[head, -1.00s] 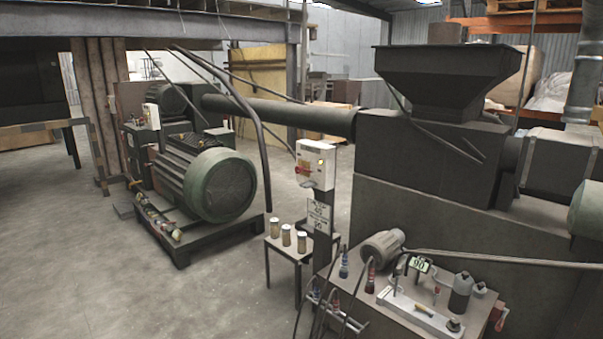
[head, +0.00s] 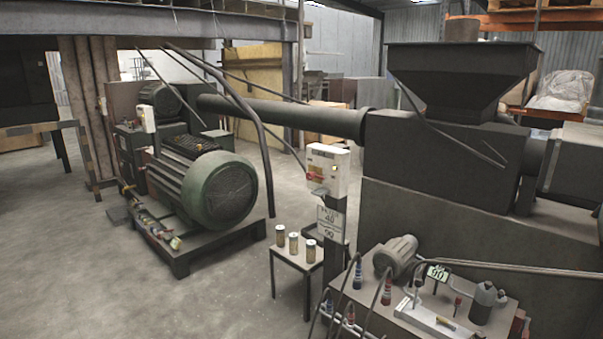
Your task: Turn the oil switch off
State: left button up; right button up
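A white control box (head: 327,170) stands on a dark post in the middle of the head view. It has a red rotary switch (head: 315,177) on a yellow patch and a small yellow light or button near its upper right. Which way the switch is turned is too small to tell. No label naming an oil switch is readable. Another pale box (head: 148,118) sits by the green motor at the left. Neither of my grippers is in view.
A sign (head: 331,222) hangs below the control box. A small table (head: 299,258) with three jars stands left of its post. A bench (head: 445,317) with hoses, bottles and a small motor fills the front right. The green motor (head: 222,190) is left; open concrete floor (head: 110,285) lies front left.

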aim_at(310, 176)
jog(key=i+j, duration=0.25)
jog(key=i+j+z, duration=0.1)
jog(key=i+j, duration=0.15)
jog(key=j, duration=0.2)
jog(key=i+j, duration=0.2)
jog(key=j, duration=0.15)
jog(key=i+j+z, duration=0.1)
jog(key=i+j, duration=0.15)
jog(key=j, duration=0.15)
jog(key=i+j, duration=0.2)
jog(key=j, duration=0.15)
jog(key=i+j+z, duration=0.1)
jog(key=j, duration=0.3)
jog(key=i, duration=0.1)
